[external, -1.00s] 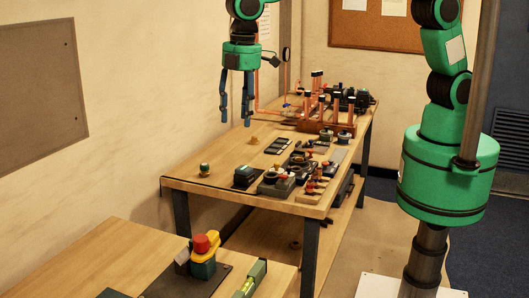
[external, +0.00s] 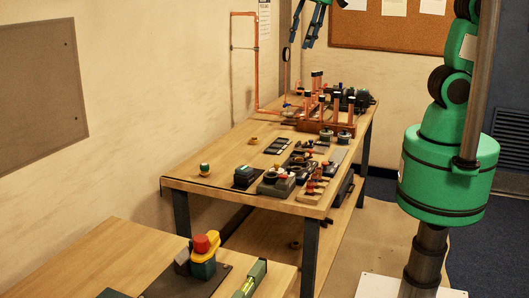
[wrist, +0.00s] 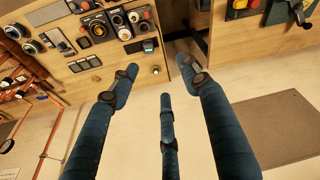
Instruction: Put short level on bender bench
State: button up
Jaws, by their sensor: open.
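A green level with a yellow-green vial (external: 250,280) lies at the right front edge of the near bench (external: 110,255), partly cut off by the picture's bottom edge. A longer bench (external: 225,175) stands behind it; no label shows which one is the bender bench. My gripper (external: 317,28) is high above the far end of the long bench, at the top edge of the external view. Its dark blue fingers are spread and empty in the wrist view (wrist: 160,76), well away from the level.
A red, yellow and green tool (external: 205,248) stands on a dark mat beside the level. Copper pipes (external: 315,105) rise at the long bench's far end, with several tools before them. Its near left top is mostly clear. A cork board (external: 375,30) hangs behind.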

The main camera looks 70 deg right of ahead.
jog(key=s+d+m+t, duration=0.2)
jog(key=s+d+m, duration=0.4)
jog(key=s+d, duration=0.9)
jog(key=s, duration=0.3)
jog(key=shift+d+h, duration=0.4)
notch_tip(320, 180, down, 17)
jog(key=b, duration=1.7)
